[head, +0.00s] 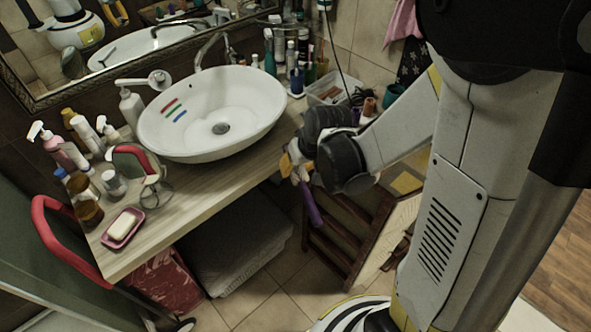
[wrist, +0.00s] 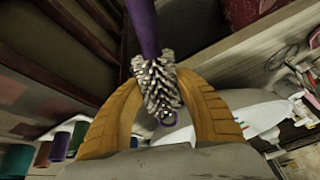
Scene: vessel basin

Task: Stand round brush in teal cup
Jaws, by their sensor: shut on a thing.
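My gripper (head: 297,165) is shut on the round brush (head: 311,206), beside the front right edge of the counter. In the wrist view my yellow fingers (wrist: 154,85) close around its grey bristled head (wrist: 155,82). The purple handle (wrist: 143,27) extends away from the gripper and points downward in the head view. A teal cup (head: 393,95) stands behind my arm, right of the counter, partly hidden. A teal cylinder, seemingly that cup, shows at the lower left edge of the wrist view (wrist: 14,161).
A white basin (head: 165,133) fills the middle of the counter. Bottles crowd its left end and back right corner. A dark wooden rack (head: 347,235) is below my gripper. Other coloured cups (wrist: 60,147) stand near the teal one.

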